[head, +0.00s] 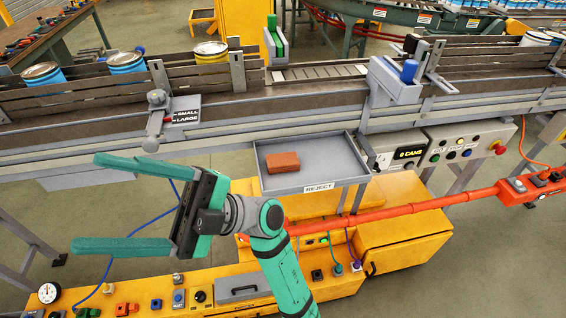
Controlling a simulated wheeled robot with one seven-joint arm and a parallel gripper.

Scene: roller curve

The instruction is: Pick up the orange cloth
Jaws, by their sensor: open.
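The orange cloth (282,162) appears as a small, brick-like orange-brown folded block. It lies in the grey reject tray (338,150), towards the tray's left side. A thicker part of the same colour shows at its lower left. My gripper (88,204) is open and empty. Its two green fingers point left, away from the tray, and stand well apart. The gripper is left of and below the tray in the picture and does not touch the cloth.
A conveyor with wooden side rails (120,92) runs behind the tray and carries several cans. A lever with a small/large plate (184,110) juts out left of the tray. A control box (400,150) stands right of it. A yellow machine bench (410,240) and an orange bar (410,208) lie below.

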